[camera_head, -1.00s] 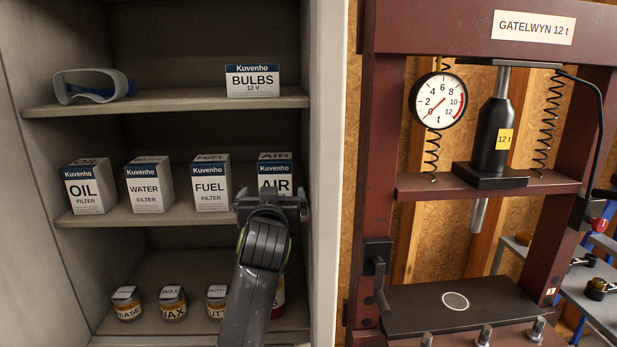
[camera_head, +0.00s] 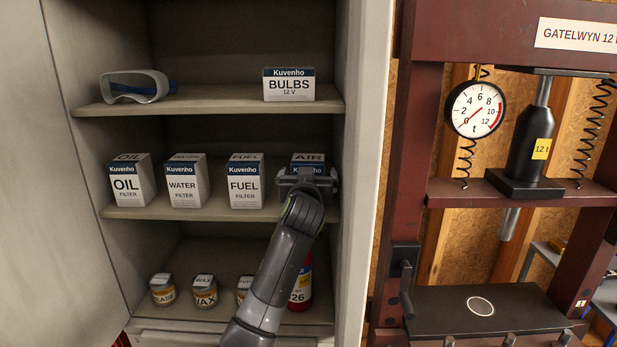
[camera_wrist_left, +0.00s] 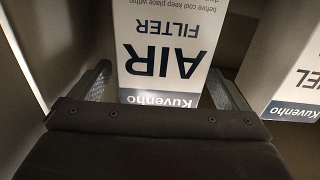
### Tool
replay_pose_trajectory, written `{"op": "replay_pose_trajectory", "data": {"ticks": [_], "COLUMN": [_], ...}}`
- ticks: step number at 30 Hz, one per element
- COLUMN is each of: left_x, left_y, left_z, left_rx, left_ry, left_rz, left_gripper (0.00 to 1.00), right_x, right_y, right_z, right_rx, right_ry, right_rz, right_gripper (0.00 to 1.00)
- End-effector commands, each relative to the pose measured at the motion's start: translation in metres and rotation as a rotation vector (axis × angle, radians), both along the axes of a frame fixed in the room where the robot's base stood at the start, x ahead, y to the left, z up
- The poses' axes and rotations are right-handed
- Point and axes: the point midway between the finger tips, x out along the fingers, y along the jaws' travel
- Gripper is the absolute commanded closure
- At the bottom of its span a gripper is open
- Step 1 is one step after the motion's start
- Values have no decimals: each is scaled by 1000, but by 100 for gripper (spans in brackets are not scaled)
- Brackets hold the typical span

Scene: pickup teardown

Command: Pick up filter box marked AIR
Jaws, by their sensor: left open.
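The AIR filter box (camera_head: 308,159) stands on the middle shelf at the right end of the row. In the head view my left gripper (camera_head: 307,178) covers most of its front, leaving the top and upper edge in sight. In the left wrist view the white AIR filter box (camera_wrist_left: 166,50) appears upside down, with its dark blue Kuvenho band nearest me. My left gripper (camera_wrist_left: 165,92) is open, with one finger at each side of the box's front. I cannot tell whether the fingers touch it. My right gripper is not in view.
The FUEL filter box (camera_head: 245,186) stands just left of the AIR box, with WATER (camera_head: 183,185) and OIL (camera_head: 126,185) boxes further left. The cabinet's side wall (camera_head: 362,200) is close on the right. The BULBS box (camera_head: 289,85) sits on the shelf above; jars stand below.

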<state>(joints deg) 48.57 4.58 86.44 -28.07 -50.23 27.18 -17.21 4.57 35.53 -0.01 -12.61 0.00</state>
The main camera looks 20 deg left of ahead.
Motion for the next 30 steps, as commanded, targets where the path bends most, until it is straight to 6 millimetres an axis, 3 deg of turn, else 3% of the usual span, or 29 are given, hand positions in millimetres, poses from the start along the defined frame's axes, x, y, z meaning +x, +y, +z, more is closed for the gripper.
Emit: {"op": "replay_pose_trajectory", "data": {"ticks": [2, 7, 18, 30], "left_x": [10, 24, 29, 29], "left_y": [4, 7, 8, 8], "left_z": [4, 2, 0, 0], "left_rx": [2, 2, 0, 0], "left_ry": [3, 1, -1, 0], "left_rz": [2, 0, -1, -1], "left_gripper": [4, 4, 4, 56], "right_x": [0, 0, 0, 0], "right_y": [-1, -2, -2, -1], "right_z": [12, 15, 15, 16], "right_rx": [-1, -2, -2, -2], "right_ry": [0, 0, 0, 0], "right_rz": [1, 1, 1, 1], "right_gripper": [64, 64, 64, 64]}}
